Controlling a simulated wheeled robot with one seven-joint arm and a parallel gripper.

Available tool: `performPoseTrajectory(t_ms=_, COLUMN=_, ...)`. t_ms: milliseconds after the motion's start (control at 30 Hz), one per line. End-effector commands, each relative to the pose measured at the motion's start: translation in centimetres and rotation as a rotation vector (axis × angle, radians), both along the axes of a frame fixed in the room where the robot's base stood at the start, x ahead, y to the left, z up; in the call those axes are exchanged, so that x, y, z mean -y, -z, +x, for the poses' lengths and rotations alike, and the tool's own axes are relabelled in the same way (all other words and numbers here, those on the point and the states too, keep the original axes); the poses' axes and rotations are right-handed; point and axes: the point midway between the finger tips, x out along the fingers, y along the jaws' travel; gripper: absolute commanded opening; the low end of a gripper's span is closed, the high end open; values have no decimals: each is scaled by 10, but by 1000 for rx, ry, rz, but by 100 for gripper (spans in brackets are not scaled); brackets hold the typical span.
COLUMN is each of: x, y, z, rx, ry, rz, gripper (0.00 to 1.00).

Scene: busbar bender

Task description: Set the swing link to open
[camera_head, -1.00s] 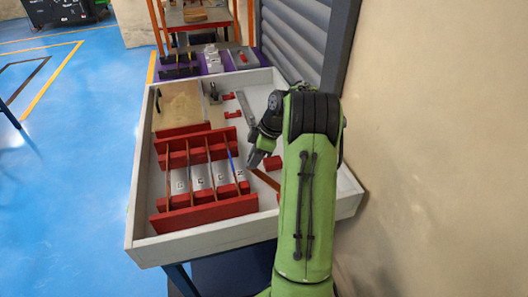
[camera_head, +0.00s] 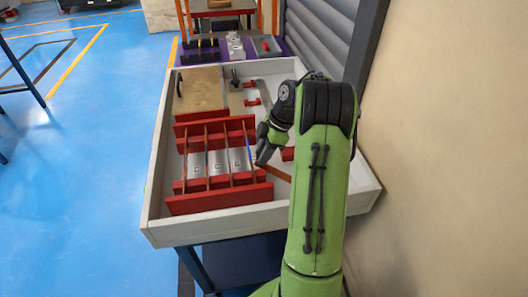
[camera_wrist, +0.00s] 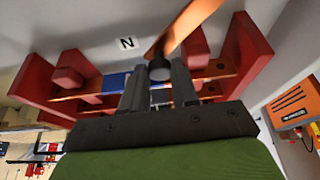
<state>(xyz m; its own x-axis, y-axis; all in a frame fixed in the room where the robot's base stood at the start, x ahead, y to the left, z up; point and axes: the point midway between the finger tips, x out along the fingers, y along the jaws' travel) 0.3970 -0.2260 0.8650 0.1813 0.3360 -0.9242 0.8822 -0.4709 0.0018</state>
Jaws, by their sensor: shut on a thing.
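The swing link appears to be the flat copper bar (camera_head: 277,172) slanting to the right of the busbar rack; it also shows in the wrist view (camera_wrist: 188,25), running up and right. My gripper (camera_head: 262,158) is at the rack's right side. In the wrist view my gripper (camera_wrist: 160,88) is shut on a dark round knob (camera_wrist: 160,70) at the link's near end. A copper busbar with a blue band (camera_wrist: 115,82) lies behind the fingers between red supports. My arm hides part of the rack's right side in the head view.
The white tray (camera_head: 157,180) has raised walls. A tan board (camera_head: 200,92) and small red blocks lie farther back. A wall stands close on the right. Blue floor is open on the left.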

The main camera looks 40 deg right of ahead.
Motion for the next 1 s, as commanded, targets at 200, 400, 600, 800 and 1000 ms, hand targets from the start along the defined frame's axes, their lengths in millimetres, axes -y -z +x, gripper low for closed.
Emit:
performPoseTrajectory(t_ms=200, x=-2, y=1, z=0, rx=-3, ry=-6, rz=5, gripper=53)
performPoseTrajectory(t_ms=400, x=-1, y=0, z=0, rx=-2, ry=-4, rz=4, gripper=54)
performPoseTrajectory(t_ms=600, x=4, y=-16, z=-3, rx=0, ry=-2, rz=2, gripper=54)
performPoseTrajectory(t_ms=800, x=24, y=-70, z=-12, rx=0, ry=0, rz=1, gripper=54)
performPoseTrajectory(t_ms=1000, x=42, y=-121, z=-22, rx=1, ry=0, rz=3, gripper=54)
